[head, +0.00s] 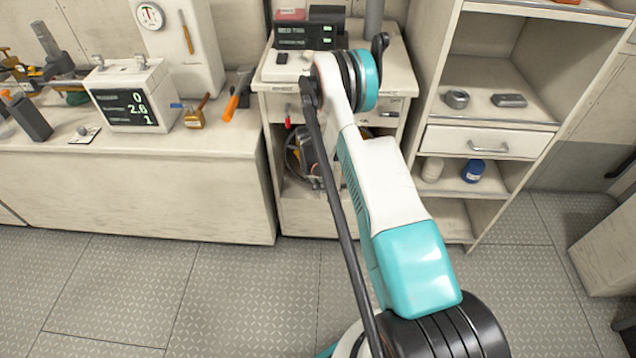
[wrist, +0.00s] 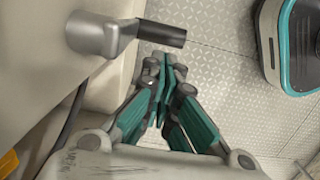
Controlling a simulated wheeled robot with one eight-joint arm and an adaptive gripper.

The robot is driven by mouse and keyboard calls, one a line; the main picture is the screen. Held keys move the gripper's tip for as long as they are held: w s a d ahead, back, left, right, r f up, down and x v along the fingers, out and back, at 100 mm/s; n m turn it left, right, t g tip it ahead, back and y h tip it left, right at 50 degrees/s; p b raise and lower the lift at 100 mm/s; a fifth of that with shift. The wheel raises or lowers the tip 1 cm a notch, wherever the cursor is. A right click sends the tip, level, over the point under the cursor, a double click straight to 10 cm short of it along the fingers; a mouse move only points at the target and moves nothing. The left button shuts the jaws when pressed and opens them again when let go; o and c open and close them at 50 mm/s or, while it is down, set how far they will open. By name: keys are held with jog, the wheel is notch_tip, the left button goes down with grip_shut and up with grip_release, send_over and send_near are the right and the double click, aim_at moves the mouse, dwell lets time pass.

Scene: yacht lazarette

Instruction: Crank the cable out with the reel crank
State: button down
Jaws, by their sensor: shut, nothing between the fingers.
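In the wrist view, a grey metal piece with a black grip (wrist: 160,35), which looks like the reel crank, sticks out from a pale cabinet side. My gripper (wrist: 165,65) has teal fingers closed together, with nothing between them. Its tips are just below the black grip in the picture; I cannot tell whether they touch it.
The pale cabinet (head: 270,160) carries a display box (head: 305,35) on top. To its left is a bench (head: 150,190) with a scale (head: 133,97) and tools. To its right is a shelf unit (head: 492,75). The patterned floor (head: 240,300) in front is clear.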

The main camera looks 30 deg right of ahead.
notch_tip(320, 180, down, 2)
jog(key=shift+s+d, duration=0.1)
jog(key=shift+d, duration=0.05)
dwell(0.3)
jog(key=shift+s+d+f, duration=0.3)
jog(key=shift+s+d, duration=0.1)
jog(key=shift+d, duration=0.15)
notch_tip(320, 180, up, 10)
jog(key=w+a+p, duration=0.1)
jog(key=a+p, duration=0.1)
jog(key=shift+w+a+f+p, duration=0.25)
jog(key=shift+w+p, duration=0.1)
